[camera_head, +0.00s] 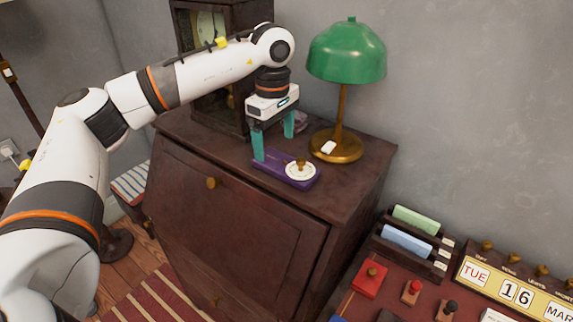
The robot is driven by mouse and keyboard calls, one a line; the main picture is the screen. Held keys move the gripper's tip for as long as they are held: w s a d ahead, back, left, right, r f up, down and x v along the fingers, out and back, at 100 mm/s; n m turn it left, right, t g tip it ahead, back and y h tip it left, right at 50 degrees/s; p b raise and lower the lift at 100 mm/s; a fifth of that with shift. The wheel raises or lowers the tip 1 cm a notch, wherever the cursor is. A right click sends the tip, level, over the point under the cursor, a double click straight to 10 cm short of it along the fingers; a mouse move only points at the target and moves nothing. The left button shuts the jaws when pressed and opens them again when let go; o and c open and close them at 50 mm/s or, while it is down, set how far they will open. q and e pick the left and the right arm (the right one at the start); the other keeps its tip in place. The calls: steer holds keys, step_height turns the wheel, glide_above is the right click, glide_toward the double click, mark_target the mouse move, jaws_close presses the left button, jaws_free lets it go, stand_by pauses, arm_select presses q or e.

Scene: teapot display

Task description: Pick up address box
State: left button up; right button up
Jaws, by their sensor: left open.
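The address box looks to be the flat purple box (271,178) with a round white dial and a small brass knob, lying on top of the dark wooden bureau (349,184). My left gripper (273,146) points down with its two teal fingers spread apart and nothing between them. It is over the bureau top, at the far left side of the purple box. One finger overlaps the box's left end in the picture; I cannot tell whether they touch. My right gripper is not in view.
A green-shaded lamp (346,52) with a brass base stands just right of the gripper. A dark clock case (238,14) stands behind my arm. At lower right are a card rack (389,259), red stamp blocks (369,280) and a date display (504,283).

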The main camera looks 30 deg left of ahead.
mark_target(280, 161)
arm_select(q)
steer(key=shift+w+d+f+p, duration=0.15)
steer(key=shift+f+p, duration=0.1)
steer(key=shift+f, duration=0.65)
steer(key=shift+d+f+p, duration=0.2)
steer(key=shift+f+p, duration=0.05)
steer(key=shift+f, duration=0.6)
steer(key=shift+w+d+f+p, duration=0.15)
steer(key=shift+f+p, duration=0.1)
steer(key=shift+f, duration=0.65)
steer(key=c, duration=1.1)
